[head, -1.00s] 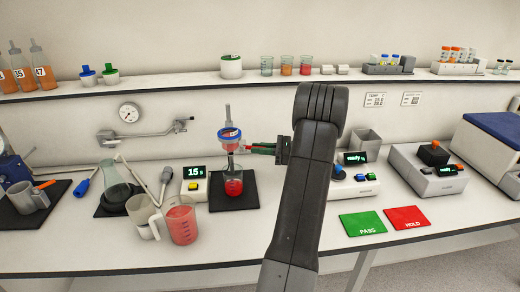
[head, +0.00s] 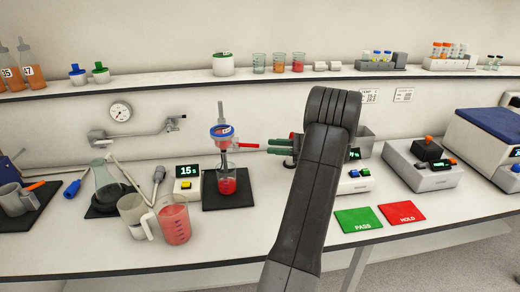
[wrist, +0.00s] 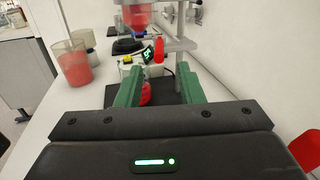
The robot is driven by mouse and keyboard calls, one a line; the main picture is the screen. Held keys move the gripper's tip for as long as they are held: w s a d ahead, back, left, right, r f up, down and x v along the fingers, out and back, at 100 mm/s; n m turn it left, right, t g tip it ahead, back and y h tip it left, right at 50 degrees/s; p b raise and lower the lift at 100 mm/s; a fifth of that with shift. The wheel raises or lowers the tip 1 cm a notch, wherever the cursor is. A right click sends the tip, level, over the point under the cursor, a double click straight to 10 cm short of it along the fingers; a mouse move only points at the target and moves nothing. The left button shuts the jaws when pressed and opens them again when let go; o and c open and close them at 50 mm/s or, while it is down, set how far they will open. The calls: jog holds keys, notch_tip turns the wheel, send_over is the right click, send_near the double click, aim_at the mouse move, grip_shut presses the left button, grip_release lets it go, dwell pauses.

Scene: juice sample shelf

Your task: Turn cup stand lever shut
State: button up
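The cup stand holds a clear cup with a blue ring (head: 221,132) above a small beaker of red liquid (head: 228,185). Its red lever (head: 250,145) sticks out sideways from below the cup, roughly level, pointing right toward my gripper. In the wrist view the lever (wrist: 158,52) shows beyond the fingertips, near the middle of the gap. My gripper (head: 268,146) has its green fingers apart and empty, just right of the lever's end. The wrist view also shows the gripper (wrist: 158,78) open, with the beaker (wrist: 145,92) below, partly hidden by a finger.
A timer box (head: 188,185) stands left of the stand's dark base. A jug of red liquid (head: 174,222) and a pale cup (head: 134,213) stand at front left. Green PASS (head: 359,220) and red HOLD (head: 402,213) mats lie at right. The front middle bench is clear.

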aim_at(253, 146)
jog(key=d, duration=0.6)
jog(key=shift+s+b, duration=0.15)
jog(key=shift+b, duration=0.2)
jog(key=shift+a, duration=0.1)
jog(key=a+p, duration=0.1)
jog(key=a, duration=0.8)
jog(key=a+p, duration=0.1)
jog(key=a, duration=0.3)
jog(key=shift+w+a+p, duration=0.3)
jog(key=shift+w, duration=0.05)
